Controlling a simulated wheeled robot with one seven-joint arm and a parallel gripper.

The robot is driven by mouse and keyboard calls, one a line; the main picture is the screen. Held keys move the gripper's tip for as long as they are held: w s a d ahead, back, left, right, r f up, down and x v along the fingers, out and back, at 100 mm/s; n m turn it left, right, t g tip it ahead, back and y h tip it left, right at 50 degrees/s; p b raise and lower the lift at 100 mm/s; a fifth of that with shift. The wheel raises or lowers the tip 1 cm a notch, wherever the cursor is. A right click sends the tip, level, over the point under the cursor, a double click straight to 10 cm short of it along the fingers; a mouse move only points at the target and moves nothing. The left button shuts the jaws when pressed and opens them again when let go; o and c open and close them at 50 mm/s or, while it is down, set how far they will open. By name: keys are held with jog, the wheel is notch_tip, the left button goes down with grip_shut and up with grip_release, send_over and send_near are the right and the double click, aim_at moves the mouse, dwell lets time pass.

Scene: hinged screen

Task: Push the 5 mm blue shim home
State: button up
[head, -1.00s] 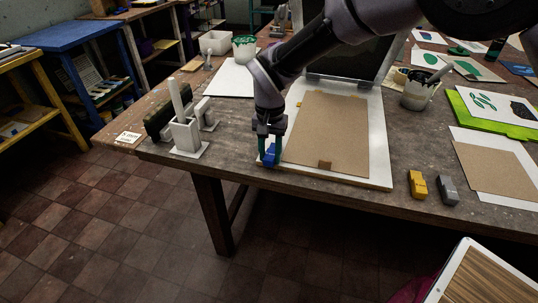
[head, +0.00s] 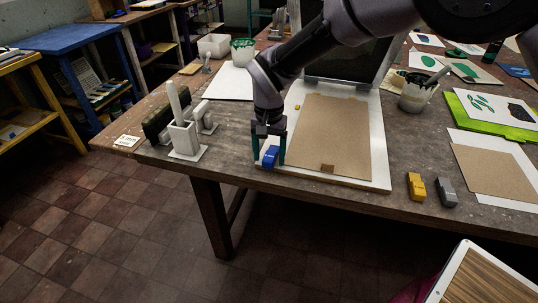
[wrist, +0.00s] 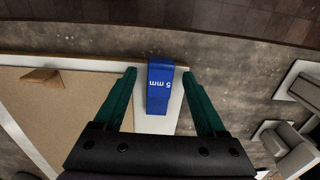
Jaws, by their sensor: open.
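The blue shim (head: 270,156), marked "5 mm", is at the near left corner of the white board (head: 379,168), beside the brown sheet (head: 328,136). In the wrist view the shim (wrist: 160,86) lies along the white strip of the board, with one end at the board's edge. My gripper (head: 269,161) is open around it. In the wrist view my gripper (wrist: 159,74) has one green finger on each side of the shim, with a visible gap on both sides. Whether the shim's far end sits under anything cannot be told.
A yellow block (head: 416,187) and a grey block (head: 446,192) stand at the table's front right. A grey holder with an upright post (head: 183,138) stands left of my gripper. The dark hinged screen (head: 343,70) is behind the board. A small brown block (head: 327,169) is at the sheet's front edge.

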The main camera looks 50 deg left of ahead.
notch_tip(320, 180, up, 10)
jog(key=shift+r, duration=0.2)
dwell(0.4)
